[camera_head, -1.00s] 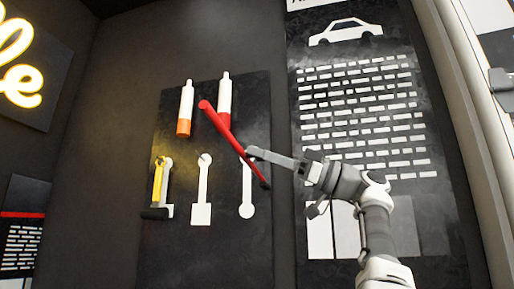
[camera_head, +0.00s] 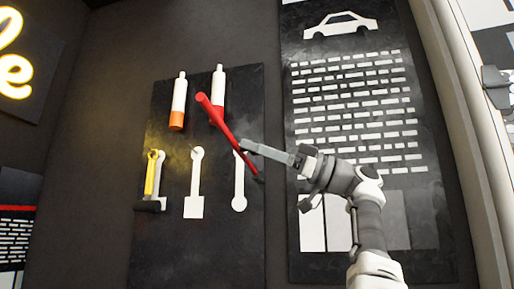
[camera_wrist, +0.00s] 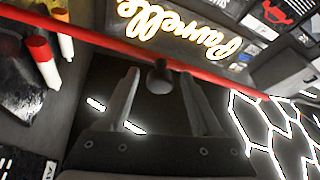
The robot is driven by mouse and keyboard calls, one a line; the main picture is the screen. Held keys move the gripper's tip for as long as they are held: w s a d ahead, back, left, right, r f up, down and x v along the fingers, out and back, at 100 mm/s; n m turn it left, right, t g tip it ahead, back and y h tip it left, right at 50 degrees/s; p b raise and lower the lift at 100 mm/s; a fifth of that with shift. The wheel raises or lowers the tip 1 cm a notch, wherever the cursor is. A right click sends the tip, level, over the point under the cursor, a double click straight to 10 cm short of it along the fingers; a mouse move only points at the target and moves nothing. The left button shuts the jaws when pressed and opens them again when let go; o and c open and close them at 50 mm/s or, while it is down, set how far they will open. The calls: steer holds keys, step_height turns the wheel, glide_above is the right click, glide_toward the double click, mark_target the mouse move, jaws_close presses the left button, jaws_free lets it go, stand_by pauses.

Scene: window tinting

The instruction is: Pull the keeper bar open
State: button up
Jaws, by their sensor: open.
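The keeper bar appears to be the red bar (camera_head: 219,122), which slants down to the right across the dark tool board in the head view. In the wrist view the red bar (camera_wrist: 250,78) crosses the picture just beyond the fingertips. My gripper (camera_head: 246,147) is at the lower part of the bar, its fingers pointing left towards it. In the wrist view my gripper (camera_wrist: 160,74) is open, one finger on each side of a dark round piece (camera_wrist: 160,80) just below the bar. I cannot tell whether the fingers touch either one.
The dark board (camera_head: 220,230) holds a yellow wrench (camera_head: 151,173), an orange-tipped tube (camera_head: 179,100), a red-tipped tube (camera_head: 218,88) and white tool outlines. A car poster (camera_head: 350,70) is on the wall to the right. A glowing sign (camera_wrist: 185,30) shows in the wrist view.

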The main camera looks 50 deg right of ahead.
steer(key=p+v, duration=0.2)
steer(key=v, duration=1.5)
steer(key=shift+s+d+f, duration=0.1)
steer(key=shift+f, duration=0.05)
